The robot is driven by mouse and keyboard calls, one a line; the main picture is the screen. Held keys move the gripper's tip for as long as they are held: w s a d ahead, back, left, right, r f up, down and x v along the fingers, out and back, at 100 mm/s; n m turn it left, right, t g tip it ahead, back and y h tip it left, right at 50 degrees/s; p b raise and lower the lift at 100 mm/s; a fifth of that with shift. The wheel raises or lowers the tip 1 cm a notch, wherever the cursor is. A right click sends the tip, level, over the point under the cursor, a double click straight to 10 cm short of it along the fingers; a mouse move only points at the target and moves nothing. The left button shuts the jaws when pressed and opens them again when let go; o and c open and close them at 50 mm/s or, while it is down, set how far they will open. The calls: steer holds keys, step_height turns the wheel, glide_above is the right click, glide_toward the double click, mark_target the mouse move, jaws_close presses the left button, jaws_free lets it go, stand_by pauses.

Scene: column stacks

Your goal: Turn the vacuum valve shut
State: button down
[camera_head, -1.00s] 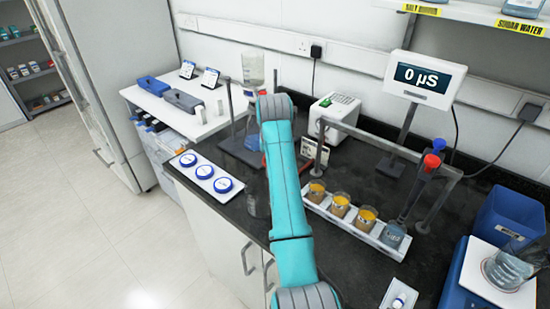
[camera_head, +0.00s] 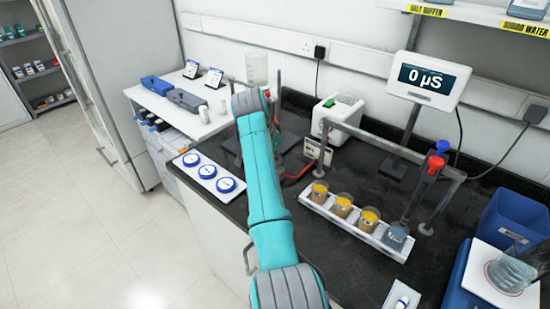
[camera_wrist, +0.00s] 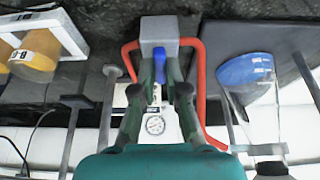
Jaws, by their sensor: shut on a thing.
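The vacuum valve shows in the wrist view as a grey block (camera_wrist: 160,34) with a blue lever (camera_wrist: 159,72). My gripper (camera_wrist: 159,80) is shut on the blue lever, with a dark finger on each side of it. A red hose (camera_wrist: 197,75) bends around the block on both sides. A round pressure gauge (camera_wrist: 155,125) shows beyond the fingers. In the head view my arm hides the valve and the fingers; part of the red hose (camera_head: 298,174) shows beside the arm.
A blue-bottomed glass vessel (camera_wrist: 245,72) stands close to the right of the hose in the wrist view. A rack with several orange-filled beakers (camera_head: 345,232) stands right of my arm, under a metal frame. White round-capped dishes (camera_head: 208,171) lie to the left.

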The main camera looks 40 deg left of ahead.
stand_by(0.5)
steer(key=c, duration=1.2)
jaws_free()
steer(key=v, duration=1.2)
